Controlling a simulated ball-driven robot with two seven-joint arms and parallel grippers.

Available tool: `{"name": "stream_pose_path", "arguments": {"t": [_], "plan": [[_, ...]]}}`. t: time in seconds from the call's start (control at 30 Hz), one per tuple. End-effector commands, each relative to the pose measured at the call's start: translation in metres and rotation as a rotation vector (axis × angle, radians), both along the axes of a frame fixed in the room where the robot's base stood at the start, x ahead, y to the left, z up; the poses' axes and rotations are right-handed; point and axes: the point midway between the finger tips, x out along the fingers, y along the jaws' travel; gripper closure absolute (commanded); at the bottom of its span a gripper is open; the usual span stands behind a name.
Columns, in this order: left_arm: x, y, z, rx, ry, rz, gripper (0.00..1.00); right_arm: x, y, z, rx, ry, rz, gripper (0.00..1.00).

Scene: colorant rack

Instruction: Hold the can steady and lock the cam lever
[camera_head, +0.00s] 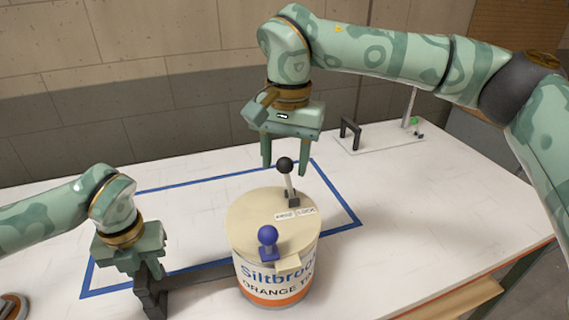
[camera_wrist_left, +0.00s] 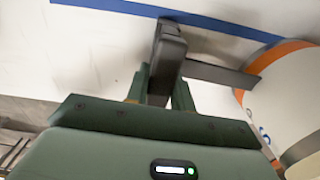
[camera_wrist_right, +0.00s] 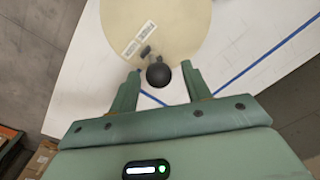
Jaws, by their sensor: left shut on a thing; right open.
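The can (camera_head: 250,268) stands upright on the table, with a cream lid and a white and orange label. On its lid, the cam lever (camera_head: 287,177) has a black ball knob and stands nearly upright beside two small tags, one reading LOCK. A blue ball knob (camera_head: 267,235) sits at the lid's near edge. My left gripper (camera_head: 152,285) is shut on a dark grey handle (camera_wrist_left: 170,50), whose bar reaches to the can's side. My right gripper (camera_head: 285,165) is open, pointing down above the lid. In the right wrist view the black knob (camera_wrist_right: 158,75) shows between its fingertips; contact is unclear.
Blue tape (camera_head: 345,200) marks a rectangle on the white table (camera_head: 440,180) around the can. A clear plate (camera_head: 385,143) with a dark bracket and a thin post stands at the back right. A block wall rises behind. The table right of the can is clear.

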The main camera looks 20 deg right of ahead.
Motion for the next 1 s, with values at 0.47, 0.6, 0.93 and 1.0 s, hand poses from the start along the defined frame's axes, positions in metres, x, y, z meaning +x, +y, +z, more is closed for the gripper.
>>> {"name": "stream_pose_path", "arguments": {"t": [0.47,0.6,0.93,1.0], "plan": [[0.0,0.001,0.0,0.001,0.0,0.003,1.0,0.0,0.001,-0.016,0.001,-0.001,-0.001,0.57],[0.0,0.001,0.0,0.001,0.0,0.003,1.0,0.0,0.001,-0.016,0.001,-0.001,-0.001,0.96],[0.0,0.0,0.0,0.001,-0.001,0.002,1.0,0.0,-0.003,-0.016,0.033,-0.002,-0.002,1.0],[0.0,0.0,0.0,0.001,-0.001,0.001,1.0,0.0,-0.005,-0.017,0.06,-0.001,-0.003,1.0]]}}
